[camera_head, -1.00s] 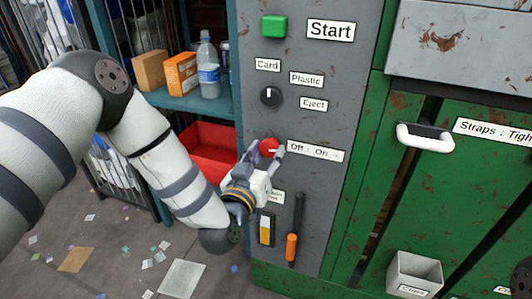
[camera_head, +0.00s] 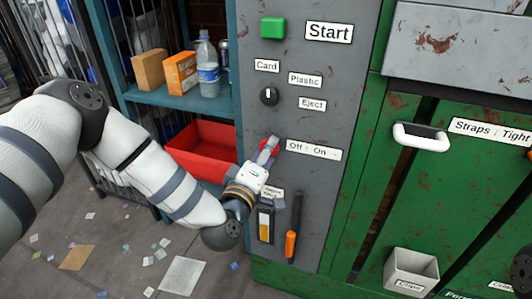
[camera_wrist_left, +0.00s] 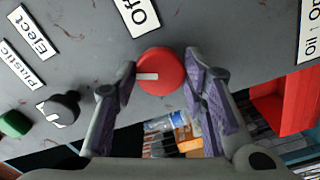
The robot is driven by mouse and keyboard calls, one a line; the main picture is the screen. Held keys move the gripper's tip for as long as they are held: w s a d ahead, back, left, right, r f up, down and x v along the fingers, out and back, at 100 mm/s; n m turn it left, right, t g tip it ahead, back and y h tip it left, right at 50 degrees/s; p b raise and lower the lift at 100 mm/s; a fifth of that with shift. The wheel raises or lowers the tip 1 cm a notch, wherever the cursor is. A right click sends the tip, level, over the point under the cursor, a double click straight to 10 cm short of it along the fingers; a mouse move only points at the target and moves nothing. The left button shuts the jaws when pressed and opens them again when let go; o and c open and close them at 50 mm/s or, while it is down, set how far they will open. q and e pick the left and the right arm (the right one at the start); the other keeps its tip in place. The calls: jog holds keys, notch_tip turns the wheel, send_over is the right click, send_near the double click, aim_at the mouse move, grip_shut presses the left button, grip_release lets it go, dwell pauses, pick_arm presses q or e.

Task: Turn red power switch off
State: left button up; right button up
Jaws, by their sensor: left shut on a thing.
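The red power switch (camera_wrist_left: 160,72) is a round red knob with a white line, on the grey control panel (camera_head: 300,215). In the left wrist view it sits between the two purple-padded fingers of my left gripper (camera_wrist_left: 168,88), and the white line points left. In the head view my left gripper (camera_head: 266,150) is shut on the switch and hides most of it. The label "Off : On" (camera_head: 314,150) is just right of the switch. My right gripper is not seen.
A black selector knob (camera_head: 269,96) and a green Start button (camera_head: 273,28) are above. A red bin (camera_head: 200,140) is left of the panel. A white handle (camera_head: 421,137) sticks out at right.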

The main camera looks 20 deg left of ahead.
pick_arm(q)
jog(key=shift+d+f+n, duration=0.1)
jog(key=shift+n, duration=2.1)
jog(key=o, duration=1.2)
jog(key=shift+c, duration=0.2)
jog(key=shift+s, duration=0.1)
jog(key=s, duration=1.2)
jog(key=shift+a, duration=0.25)
jog(key=shift+w, duration=0.1)
